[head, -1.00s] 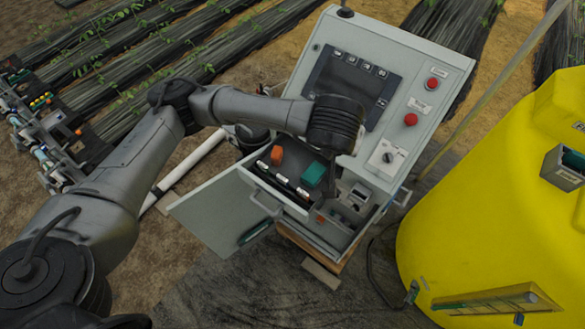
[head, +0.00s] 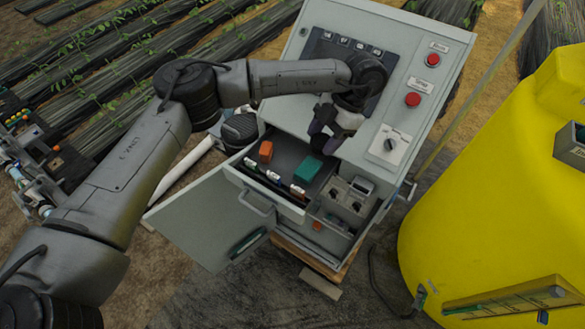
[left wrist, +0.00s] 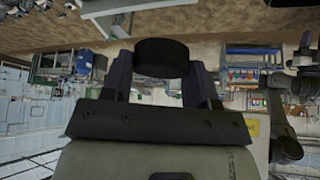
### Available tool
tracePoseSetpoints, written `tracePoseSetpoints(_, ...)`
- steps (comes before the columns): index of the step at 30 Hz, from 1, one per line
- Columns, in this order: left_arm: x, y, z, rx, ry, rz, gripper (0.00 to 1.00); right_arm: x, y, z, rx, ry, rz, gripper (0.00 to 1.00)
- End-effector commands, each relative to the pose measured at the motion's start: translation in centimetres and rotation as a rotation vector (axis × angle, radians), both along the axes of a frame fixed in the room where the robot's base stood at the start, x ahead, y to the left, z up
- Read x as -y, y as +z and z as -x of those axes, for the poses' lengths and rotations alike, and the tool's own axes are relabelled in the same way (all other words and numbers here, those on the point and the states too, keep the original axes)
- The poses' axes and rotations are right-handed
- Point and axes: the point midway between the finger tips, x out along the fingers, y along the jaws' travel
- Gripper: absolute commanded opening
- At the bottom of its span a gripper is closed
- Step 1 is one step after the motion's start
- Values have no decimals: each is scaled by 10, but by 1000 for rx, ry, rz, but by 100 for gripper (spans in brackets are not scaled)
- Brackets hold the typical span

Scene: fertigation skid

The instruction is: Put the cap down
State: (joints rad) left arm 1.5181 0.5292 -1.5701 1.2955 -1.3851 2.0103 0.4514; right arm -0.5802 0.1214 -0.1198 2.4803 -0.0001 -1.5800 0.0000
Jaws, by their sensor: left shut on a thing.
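My left gripper (head: 322,140) is above the back of the open drawer, in front of the sloped control panel. In the left wrist view, the left gripper (left wrist: 162,70) is shut on a round black cap (left wrist: 162,57), held between its two fingertips. The cap is clear of any surface in that view. In the head view I cannot clearly make out the cap against the dark fingers. My right gripper is not in view.
The open drawer (head: 262,200) of the grey cabinet holds an orange block (head: 266,151), a teal block (head: 307,169) and several small bottles. A compartment tray (head: 348,197) lies to their right. The panel carries red buttons (head: 413,99) and a rotary switch. A yellow tank (head: 490,200) stands at right.

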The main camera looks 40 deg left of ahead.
Motion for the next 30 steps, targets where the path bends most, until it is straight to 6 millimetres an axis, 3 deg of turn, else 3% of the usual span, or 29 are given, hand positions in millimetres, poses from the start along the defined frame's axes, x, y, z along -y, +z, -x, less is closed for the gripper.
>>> tracePoseSetpoints(1, -3, -17, -3, -6, 143, 7, 31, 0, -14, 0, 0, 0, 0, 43)
tracePoseSetpoints(6, -6, -38, -10, -9, 585, 7, 31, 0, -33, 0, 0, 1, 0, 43)
tracePoseSetpoints(11, -10, -55, -16, -7, 914, 2, 31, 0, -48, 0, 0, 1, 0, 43)
tracePoseSetpoints(24, -17, -96, -33, 1, 1701, -1, 31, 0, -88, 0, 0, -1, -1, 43)
tracePoseSetpoints(30, -19, -107, -38, 0, 1929, -2, 31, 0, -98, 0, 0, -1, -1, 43)
